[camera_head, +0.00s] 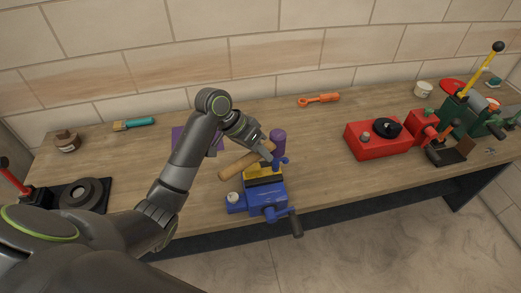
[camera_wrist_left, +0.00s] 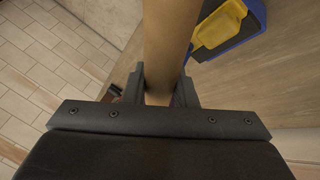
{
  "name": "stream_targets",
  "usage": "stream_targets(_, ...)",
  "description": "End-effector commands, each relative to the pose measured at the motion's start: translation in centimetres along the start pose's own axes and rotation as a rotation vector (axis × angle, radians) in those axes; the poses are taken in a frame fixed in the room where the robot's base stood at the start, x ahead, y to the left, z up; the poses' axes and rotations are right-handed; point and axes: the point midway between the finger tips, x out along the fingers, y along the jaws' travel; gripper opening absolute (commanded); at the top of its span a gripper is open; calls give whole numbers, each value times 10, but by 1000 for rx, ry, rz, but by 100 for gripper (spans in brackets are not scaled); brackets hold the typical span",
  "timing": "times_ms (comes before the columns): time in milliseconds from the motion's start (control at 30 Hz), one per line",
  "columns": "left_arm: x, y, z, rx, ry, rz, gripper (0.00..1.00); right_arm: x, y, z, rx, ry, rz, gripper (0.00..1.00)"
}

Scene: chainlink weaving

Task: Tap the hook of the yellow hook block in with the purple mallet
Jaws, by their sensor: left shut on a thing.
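The purple mallet has a purple head (camera_head: 278,139) and a thick wooden handle (camera_head: 238,166). My left gripper (camera_head: 262,149) is shut on the handle, which also fills the upper middle of the left wrist view (camera_wrist_left: 168,40). The head is beyond the gripper, over or just behind the yellow hook block (camera_head: 262,171); I cannot tell the gap. The block sits in the blue vise (camera_head: 265,200) at the table's front edge; it also shows in the left wrist view (camera_wrist_left: 218,28). The hook cannot be made out. My right gripper is not in view.
A purple flat thing (camera_head: 181,138) lies partly behind my left arm. A teal brush (camera_head: 134,124) and an orange wrench (camera_head: 319,99) lie at the back of the wooden table. A red box (camera_head: 375,145) and green machine (camera_head: 462,118) stand right. The table between vise and red box is clear.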

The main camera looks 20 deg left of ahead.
Motion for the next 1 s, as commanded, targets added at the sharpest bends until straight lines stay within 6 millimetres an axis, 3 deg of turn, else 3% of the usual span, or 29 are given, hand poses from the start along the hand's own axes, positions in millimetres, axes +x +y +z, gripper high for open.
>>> stream_targets(167,34,-15,16,-2,-1,3,0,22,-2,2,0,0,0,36)
stream_targets(600,9,-4,4,0,1,1,0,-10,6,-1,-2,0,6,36)
stream_targets(1000,10,-4,4,0,1,1,0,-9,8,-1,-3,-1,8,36)
